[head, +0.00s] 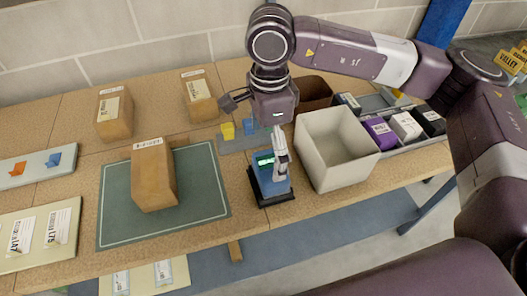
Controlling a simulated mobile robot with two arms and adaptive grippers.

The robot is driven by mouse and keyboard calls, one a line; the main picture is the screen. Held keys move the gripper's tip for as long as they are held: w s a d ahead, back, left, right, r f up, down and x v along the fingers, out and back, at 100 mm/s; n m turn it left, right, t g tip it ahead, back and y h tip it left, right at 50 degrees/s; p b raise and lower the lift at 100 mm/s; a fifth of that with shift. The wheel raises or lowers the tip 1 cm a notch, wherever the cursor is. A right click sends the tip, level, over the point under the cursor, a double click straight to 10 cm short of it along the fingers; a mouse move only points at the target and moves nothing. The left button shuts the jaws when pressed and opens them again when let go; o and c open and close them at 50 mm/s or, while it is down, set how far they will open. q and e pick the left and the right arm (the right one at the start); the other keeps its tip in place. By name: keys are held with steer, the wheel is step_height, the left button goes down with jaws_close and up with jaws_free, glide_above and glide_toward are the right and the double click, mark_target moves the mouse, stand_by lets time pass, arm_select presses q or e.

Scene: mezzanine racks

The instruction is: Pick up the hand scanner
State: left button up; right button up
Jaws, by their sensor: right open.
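What looks like the hand scanner is a blue device (268,181) with a lit green display, standing in a black base (257,198) near the table's front edge. My right gripper (257,128) is open above it, with its fingers spread. One dark finger sticks out to the left, clear of the device. A pale grey part in front of the device's right side hides some of it; I cannot tell whether it is a fingertip or whether it touches. My left gripper is not in view.
A cream bin (335,150) stands close on the right. Behind are a small tray with yellow (228,131) and blue pieces and a brown box (313,92). A carton (153,178) stands on a green mat (205,190) to the left. Packs (380,133) lie at right.

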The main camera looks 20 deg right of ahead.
mark_target(271, 165)
steer(key=shift+w+d+f, duration=0.1)
steer(key=shift+w+d, duration=0.05)
steer(key=shift+w, duration=0.25)
steer(key=shift+f, duration=0.3)
steer(key=f+p, duration=0.1)
steer(key=f, duration=0.1)
steer(key=s+f+p, duration=0.1)
steer(key=shift+d+f+p, duration=0.3)
steer(key=shift+p, duration=0.05)
step_height(271, 165, down, 2)
steer(key=shift+w+f+p, duration=0.15)
steer(key=shift+f+p, duration=0.05)
steer(key=shift+p, duration=0.1)
steer(key=shift+f, duration=0.35)
steer(key=c, duration=1.4)
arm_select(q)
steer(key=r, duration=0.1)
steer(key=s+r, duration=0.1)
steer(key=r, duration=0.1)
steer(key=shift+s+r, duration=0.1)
arm_select(e)
steer(key=shift+c, duration=0.3)
steer(key=shift+r, duration=0.15)
